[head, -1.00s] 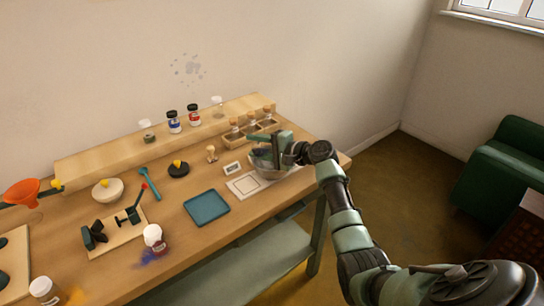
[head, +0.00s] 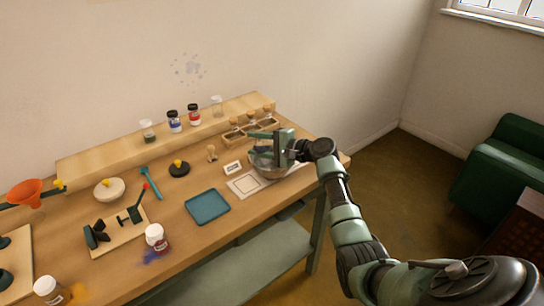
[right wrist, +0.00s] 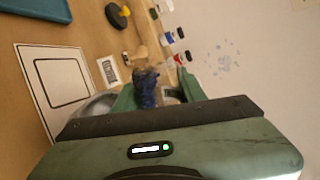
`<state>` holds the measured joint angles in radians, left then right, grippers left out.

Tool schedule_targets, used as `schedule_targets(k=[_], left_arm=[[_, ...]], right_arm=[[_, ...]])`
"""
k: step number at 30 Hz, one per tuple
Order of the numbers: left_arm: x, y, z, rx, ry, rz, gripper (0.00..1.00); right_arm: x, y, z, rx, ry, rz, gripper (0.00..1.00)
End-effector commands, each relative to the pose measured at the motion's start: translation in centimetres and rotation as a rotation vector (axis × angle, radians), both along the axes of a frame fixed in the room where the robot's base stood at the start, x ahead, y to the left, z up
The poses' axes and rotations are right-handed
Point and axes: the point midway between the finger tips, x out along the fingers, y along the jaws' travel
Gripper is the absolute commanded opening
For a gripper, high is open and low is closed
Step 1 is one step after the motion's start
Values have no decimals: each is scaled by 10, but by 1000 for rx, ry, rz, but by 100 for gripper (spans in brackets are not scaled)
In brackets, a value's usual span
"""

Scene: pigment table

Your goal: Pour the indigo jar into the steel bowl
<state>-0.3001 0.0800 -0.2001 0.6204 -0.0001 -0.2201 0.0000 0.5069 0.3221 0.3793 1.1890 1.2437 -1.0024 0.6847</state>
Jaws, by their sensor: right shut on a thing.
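My right gripper (head: 263,142) is over the right part of the table, directly above the steel bowl (head: 267,171). It is shut on the indigo jar (right wrist: 147,88), a glass jar with dark blue contents that shows between the fingers in the right wrist view. The jar appears tipped over, held above the bowl and apart from it. The gripper hides much of the jar in the head view, and I cannot tell whether powder is falling. The bowl's rim also shows in the right wrist view (right wrist: 97,106), partly behind the gripper. My left gripper is not in view.
A white square mat (head: 245,185) and a small label card (head: 232,167) lie beside the bowl. A blue tray (head: 207,207) is left of them. A rack of small corked jars (head: 236,137) stands behind, by the raised shelf (head: 95,165) holding several jars.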

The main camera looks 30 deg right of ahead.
Motion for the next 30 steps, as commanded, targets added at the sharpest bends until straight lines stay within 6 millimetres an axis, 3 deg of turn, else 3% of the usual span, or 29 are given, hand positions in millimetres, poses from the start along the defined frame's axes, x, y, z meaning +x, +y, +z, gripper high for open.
schedule_targets(k=[30], left_arm=[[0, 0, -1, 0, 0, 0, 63]], right_arm=[[1, -5, -6, 130, 43, -1, 0]])
